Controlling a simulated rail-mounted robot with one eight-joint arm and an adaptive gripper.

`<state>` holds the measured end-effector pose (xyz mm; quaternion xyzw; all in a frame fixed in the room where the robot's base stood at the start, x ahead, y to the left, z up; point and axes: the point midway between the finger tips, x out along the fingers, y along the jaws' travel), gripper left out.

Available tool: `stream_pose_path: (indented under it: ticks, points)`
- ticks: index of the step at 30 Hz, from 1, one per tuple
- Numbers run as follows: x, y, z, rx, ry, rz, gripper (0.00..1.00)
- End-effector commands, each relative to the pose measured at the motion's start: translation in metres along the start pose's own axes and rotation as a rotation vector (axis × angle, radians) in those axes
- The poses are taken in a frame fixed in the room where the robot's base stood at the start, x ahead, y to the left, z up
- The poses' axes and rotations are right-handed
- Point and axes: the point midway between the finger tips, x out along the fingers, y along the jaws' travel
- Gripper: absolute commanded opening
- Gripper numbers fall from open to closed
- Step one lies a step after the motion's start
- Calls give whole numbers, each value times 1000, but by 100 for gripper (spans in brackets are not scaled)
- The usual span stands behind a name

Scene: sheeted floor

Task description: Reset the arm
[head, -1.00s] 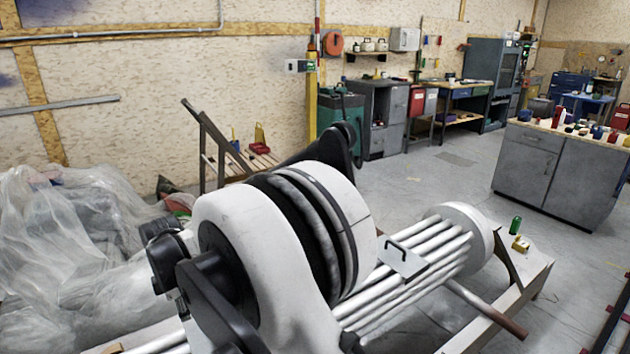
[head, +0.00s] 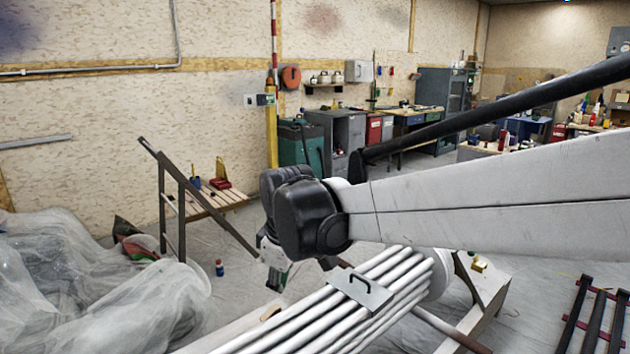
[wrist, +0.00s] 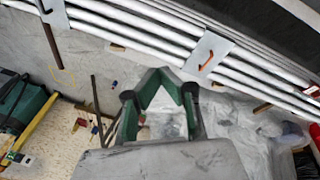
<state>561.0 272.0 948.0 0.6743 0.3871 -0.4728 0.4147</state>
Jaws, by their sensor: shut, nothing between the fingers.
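My arm reaches in from the right in the head view, its white link crossing the middle of the picture to a dark wrist joint. My gripper (head: 279,280) hangs below that joint, partly hidden and small, beside the bundle of white pipes (head: 365,300). In the wrist view my gripper (wrist: 168,74) shows green fingers, shut with nothing held. The pipes also run across the top of the wrist view (wrist: 140,32), apart from the fingers.
Clear plastic sheeting (head: 90,285) heaps at the left. A wooden rack (head: 205,200) stands behind the gripper, and a small bottle (head: 219,268) is on the floor nearby. A green cabinet (head: 302,145) and workbenches line the back. Dark rails (head: 598,315) lie at the lower right.

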Motion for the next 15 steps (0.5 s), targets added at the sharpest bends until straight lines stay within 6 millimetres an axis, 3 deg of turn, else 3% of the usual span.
stream_pose_path:
  ticks: [1, 6, 15]
  points:
    - [-15, 3, 19, 55, 6, 15, 0]
    - [-49, 6, 71, 238, 32, 65, 0]
    - [-95, -6, 160, 559, 87, 154, 0]
